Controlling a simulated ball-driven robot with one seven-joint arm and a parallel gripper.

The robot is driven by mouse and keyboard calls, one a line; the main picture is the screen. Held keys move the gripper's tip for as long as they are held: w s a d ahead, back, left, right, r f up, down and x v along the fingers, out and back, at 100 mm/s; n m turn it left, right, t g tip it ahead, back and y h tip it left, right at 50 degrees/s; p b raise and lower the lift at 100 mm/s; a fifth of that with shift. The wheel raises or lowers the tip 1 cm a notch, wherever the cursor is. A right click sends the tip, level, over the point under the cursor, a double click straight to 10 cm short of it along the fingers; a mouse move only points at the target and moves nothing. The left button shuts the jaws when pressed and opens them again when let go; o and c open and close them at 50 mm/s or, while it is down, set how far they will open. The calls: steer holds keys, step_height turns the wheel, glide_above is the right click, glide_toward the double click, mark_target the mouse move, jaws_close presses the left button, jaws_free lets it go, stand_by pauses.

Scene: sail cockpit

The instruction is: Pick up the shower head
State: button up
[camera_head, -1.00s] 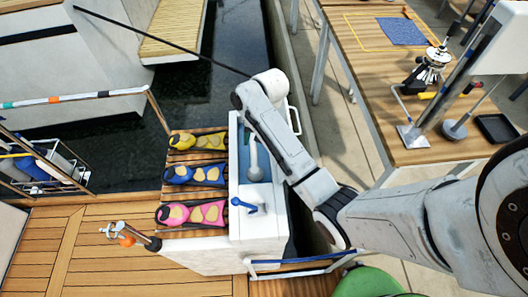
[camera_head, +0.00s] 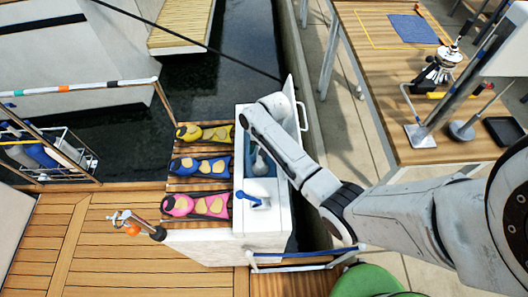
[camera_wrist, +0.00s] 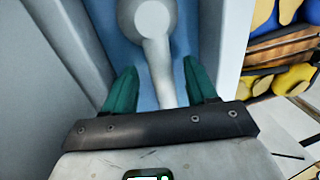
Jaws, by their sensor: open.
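The shower head (camera_head: 259,163) is pale grey, with a rounded head and a slim handle. It lies in the blue-lined compartment of a white box (camera_head: 265,222). In the wrist view the shower head (camera_wrist: 153,20) is at the top centre, and its handle runs down between my fingers. My gripper (camera_wrist: 161,74) is open, with one green finger on each side of the handle. A gap shows on both sides; I cannot tell the height difference. In the head view my arm hides the gripper and part of the compartment.
A blue lever (camera_head: 250,200) sits on the box top, near the shower head. The box's raised white lid (camera_head: 298,103) stands close to my arm. Yellow, blue and pink fins (camera_head: 205,205) lie on slats at left. A cluttered table (camera_head: 440,150) stands at right.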

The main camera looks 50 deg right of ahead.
steer(key=shift+f, duration=0.25)
stand_by(0.5)
steer(key=shift+c, duration=0.3)
jaws_close()
